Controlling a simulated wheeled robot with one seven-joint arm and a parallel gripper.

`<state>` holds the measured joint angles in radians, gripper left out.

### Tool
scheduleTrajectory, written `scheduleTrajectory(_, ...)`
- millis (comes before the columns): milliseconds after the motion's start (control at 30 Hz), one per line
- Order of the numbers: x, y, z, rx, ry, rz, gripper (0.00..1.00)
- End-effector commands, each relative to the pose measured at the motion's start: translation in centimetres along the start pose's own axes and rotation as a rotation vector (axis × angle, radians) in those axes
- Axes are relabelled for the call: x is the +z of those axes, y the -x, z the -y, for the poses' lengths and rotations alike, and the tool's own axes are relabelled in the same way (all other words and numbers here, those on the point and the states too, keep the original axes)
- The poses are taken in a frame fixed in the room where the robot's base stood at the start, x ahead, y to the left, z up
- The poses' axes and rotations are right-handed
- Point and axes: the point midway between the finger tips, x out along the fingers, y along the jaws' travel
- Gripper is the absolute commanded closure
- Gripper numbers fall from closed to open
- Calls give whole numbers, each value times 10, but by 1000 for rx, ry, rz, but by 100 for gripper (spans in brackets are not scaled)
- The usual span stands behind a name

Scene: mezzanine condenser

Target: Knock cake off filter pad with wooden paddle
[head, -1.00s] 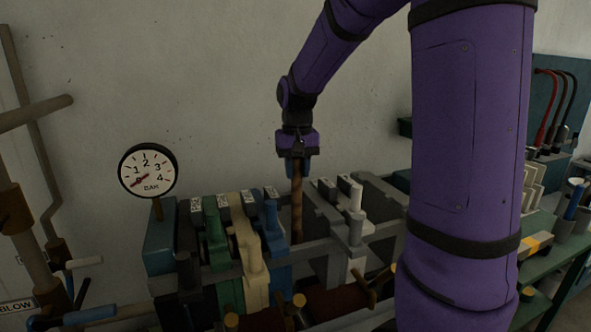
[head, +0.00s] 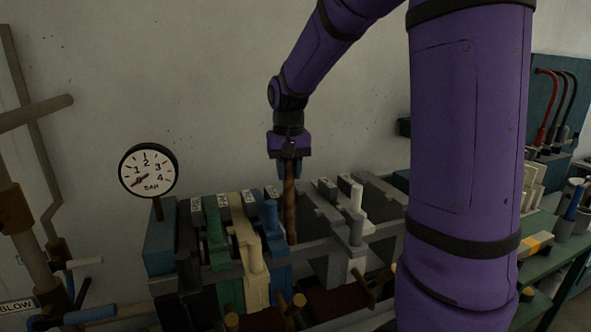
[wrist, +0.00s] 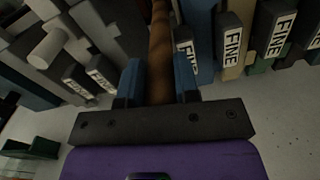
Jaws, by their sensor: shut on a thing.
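My gripper (head: 290,166) is shut on the brown wooden paddle (head: 290,205), which hangs down from it close to upright. The wrist view also shows the paddle's handle (wrist: 161,50) between the blue fingers. The paddle reaches down into the gap between the blue filter plate (head: 273,240) on the left and the grey plates (head: 318,215) on the right. Its lower end is hidden among the plates, and so is any cake on a filter pad. I cannot tell whether the paddle touches the blue plate.
A cream plate (head: 248,258) and a green plate (head: 220,250) stand left of the blue one. A pressure gauge (head: 148,171) rises at the left end. A green bench (head: 560,255) with tools is at right. The wall (head: 230,70) behind is bare.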

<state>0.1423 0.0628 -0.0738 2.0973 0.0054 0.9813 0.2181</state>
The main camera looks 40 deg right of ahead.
Motion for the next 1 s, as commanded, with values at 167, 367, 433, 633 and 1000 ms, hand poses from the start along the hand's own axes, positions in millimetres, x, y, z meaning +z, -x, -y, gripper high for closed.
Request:
scheduleTrajectory(167, 1, 0, 8, 0, -1, 0, 94)
scheduleTrajectory(367, 1, 0, 8, 0, -1, 0, 94)
scheduleTrajectory(433, 1, 0, 6, 0, -2, 0, 94)
scheduleTrajectory(633, -1, 0, -7, 0, -3, 0, 94)
scheduleTrajectory(1000, -4, 0, -22, 0, -1, 0, 94)
